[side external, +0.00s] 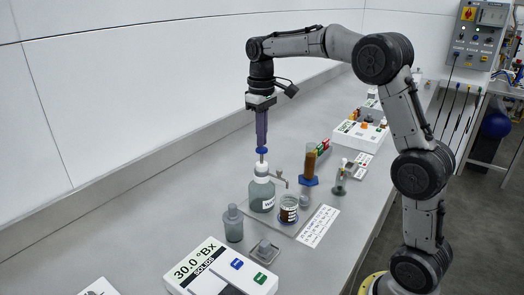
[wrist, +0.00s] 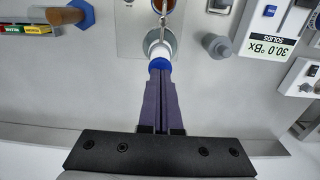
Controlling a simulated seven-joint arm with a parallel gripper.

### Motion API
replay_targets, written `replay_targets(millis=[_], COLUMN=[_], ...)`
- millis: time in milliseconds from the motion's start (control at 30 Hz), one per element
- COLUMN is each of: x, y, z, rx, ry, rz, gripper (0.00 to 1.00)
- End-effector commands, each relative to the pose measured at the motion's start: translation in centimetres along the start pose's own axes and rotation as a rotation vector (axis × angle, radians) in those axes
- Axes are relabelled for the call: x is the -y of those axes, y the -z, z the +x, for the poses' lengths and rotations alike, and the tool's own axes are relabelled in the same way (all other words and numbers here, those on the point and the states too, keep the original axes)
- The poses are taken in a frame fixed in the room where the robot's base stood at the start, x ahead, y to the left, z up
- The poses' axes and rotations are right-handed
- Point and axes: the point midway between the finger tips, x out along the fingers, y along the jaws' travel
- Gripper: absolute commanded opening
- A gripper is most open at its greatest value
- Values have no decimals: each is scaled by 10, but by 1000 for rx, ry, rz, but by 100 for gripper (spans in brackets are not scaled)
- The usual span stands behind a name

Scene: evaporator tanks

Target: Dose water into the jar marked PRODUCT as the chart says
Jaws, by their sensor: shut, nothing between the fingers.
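A greenish bottle (side external: 261,193) with a white collar, a thin stem and a side spout (side external: 279,179) stands on a grey plate; its label is only partly readable. A small jar (side external: 288,211) with brown contents and a white label stands right beside it, near the spout. A printed chart (side external: 318,226) lies to the right; its text is too small to read. My gripper (side external: 261,150) is shut and empty, pointing down over the bottle's stem.
A meter (side external: 222,270) reading 30.0 °Bx SOLIDS stands in front. A grey capped bottle (side external: 233,224) is left of the plate. A brown cylinder with a blue base (side external: 309,181) and a small dark bottle (side external: 340,184) stand behind right.

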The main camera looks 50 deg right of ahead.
Motion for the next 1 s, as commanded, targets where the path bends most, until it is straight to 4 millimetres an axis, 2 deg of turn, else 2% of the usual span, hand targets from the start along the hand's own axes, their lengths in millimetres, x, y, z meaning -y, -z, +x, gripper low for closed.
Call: replay_targets(millis=[1000], x=[0], y=[0], z=[40], rx=[0], ry=[0], rz=[0], gripper=[0])
